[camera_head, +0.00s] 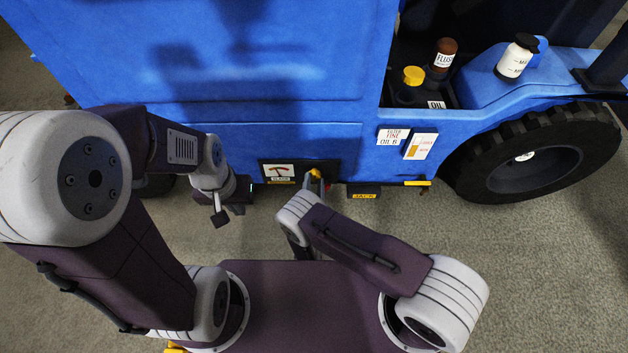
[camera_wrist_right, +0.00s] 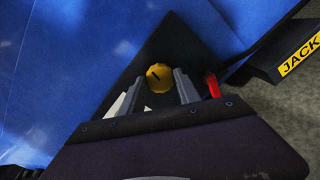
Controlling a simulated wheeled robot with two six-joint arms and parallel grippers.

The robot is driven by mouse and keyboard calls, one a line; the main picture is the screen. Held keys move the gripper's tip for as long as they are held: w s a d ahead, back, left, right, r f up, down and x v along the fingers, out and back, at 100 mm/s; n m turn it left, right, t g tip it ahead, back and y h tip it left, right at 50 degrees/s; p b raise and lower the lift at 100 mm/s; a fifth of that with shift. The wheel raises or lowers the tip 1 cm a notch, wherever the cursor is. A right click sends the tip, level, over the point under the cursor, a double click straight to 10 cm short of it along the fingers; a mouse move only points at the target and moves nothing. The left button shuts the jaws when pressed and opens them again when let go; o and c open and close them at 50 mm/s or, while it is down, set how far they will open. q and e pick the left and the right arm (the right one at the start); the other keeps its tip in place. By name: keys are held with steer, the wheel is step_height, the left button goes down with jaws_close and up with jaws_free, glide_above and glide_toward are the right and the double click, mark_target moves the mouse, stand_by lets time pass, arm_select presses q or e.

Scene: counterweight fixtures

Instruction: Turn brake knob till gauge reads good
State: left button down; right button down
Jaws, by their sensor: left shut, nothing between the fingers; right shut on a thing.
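The yellow brake knob (camera_wrist_right: 159,77) has a dark mark on its face and sits between the fingertips of my right gripper (camera_wrist_right: 160,84), which is shut on it. In the head view the yellow knob (camera_head: 316,173) shows at the right part of a dark panel low on the blue vehicle, and my right wrist hides most of the gripper there. The gauge (camera_head: 279,171), a white face with a red needle, is on the same panel, left of the knob. Its reading is too small to tell. My left gripper (camera_head: 221,217) is shut and empty, left of the panel.
A red part (camera_wrist_right: 212,84) is close beside the right gripper's finger. A black block labelled JACK (camera_head: 363,194) juts out right of the panel. A large tyre (camera_head: 470,165) stands further right. Bottles, including the FLUSH bottle (camera_head: 444,58), are in a recess above.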

arm_select(q)
steer(key=shift+r, duration=0.45)
arm_select(e)
steer(key=shift+m, duration=0.6)
steer(key=c, duration=0.9)
jaws_free()
